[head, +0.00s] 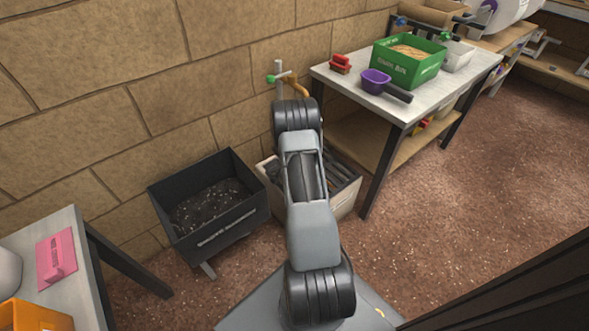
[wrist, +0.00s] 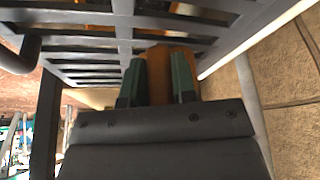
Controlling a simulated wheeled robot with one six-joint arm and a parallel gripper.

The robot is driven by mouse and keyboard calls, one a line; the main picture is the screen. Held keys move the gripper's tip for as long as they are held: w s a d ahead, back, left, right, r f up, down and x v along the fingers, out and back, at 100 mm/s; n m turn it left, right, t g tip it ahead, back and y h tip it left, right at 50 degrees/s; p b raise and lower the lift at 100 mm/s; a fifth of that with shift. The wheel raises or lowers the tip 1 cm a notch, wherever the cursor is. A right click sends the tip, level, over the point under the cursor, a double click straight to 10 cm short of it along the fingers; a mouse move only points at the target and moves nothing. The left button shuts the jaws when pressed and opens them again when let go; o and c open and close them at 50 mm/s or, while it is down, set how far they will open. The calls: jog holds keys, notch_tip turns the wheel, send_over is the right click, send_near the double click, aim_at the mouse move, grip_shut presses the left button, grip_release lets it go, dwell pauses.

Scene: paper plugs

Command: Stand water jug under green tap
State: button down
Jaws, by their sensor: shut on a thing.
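The green tap (head: 279,78) stands on a grey pipe against the block wall, with a brass-coloured spout pointing right. Below it is a pale basin (head: 347,197) with a dark slatted grating, partly covered by my arm. In the wrist view my gripper (wrist: 158,85) has its two green fingers shut on an orange-brown thing (wrist: 159,62), which looks like the water jug. Dark grating bars (wrist: 85,45) are close beyond it. My arm hides the gripper and the jug in the head view. I cannot tell whether the jug touches the grating.
A black bin (head: 208,205) of dark bits stands left of the basin. To the right, a table (head: 440,80) holds a green box (head: 408,62), a purple pan (head: 376,81) and a red item (head: 341,64). A pink item (head: 57,257) lies on the left table. The right floor is clear.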

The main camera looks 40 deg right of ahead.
jog(key=c, duration=0.9)
grip_release()
